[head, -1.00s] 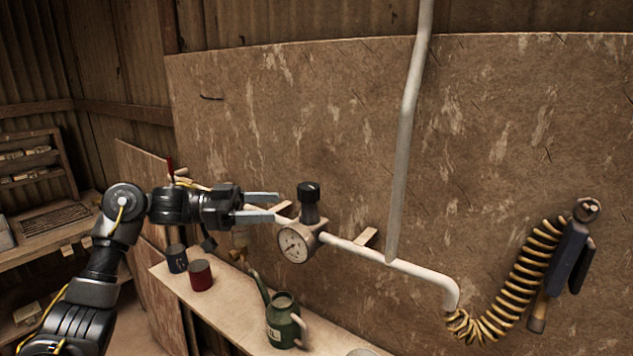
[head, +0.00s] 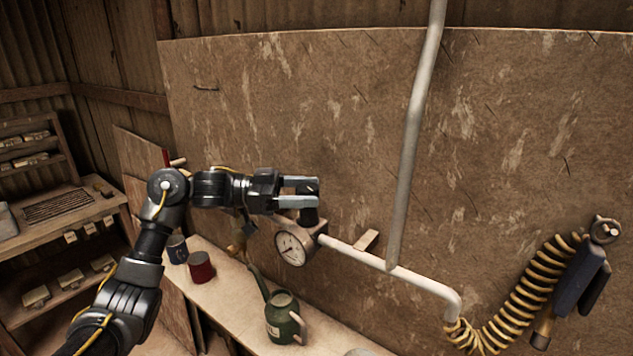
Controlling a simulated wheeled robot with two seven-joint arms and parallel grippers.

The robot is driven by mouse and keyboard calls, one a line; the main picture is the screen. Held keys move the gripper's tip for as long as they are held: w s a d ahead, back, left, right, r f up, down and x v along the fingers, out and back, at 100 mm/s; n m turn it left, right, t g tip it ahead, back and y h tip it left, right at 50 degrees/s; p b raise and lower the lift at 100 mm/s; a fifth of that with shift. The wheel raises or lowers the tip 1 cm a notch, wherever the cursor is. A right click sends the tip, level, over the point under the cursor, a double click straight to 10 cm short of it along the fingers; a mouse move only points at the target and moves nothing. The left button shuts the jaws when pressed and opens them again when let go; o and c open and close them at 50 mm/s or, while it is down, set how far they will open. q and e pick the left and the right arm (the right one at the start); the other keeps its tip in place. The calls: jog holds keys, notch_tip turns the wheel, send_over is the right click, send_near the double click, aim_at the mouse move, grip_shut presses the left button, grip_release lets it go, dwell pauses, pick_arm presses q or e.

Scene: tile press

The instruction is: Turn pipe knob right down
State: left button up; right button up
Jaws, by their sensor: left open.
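The black pipe knob (head: 309,215) stands upright on top of the pipe fitting with a round white pressure gauge (head: 291,249). The white pipe (head: 395,272) runs right from it along the wall. My left gripper (head: 306,191) comes in from the left at the height of the knob's top. It is open, with its two pale fingers reaching across the knob. The fingers cover part of the knob's top, and I cannot tell whether they touch it. My right gripper is not in view.
A shelf (head: 235,300) below holds a green oil can (head: 285,318), a red can (head: 201,267) and a dark blue can (head: 177,249). A vertical pipe (head: 413,140) rises to the right. A coiled yellow hose (head: 525,290) hangs at the far right.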

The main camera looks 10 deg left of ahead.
pick_arm(q)
jog(key=shift+x, duration=0.95)
jog(key=shift+d+p, duration=0.3)
jog(key=c, duration=1)
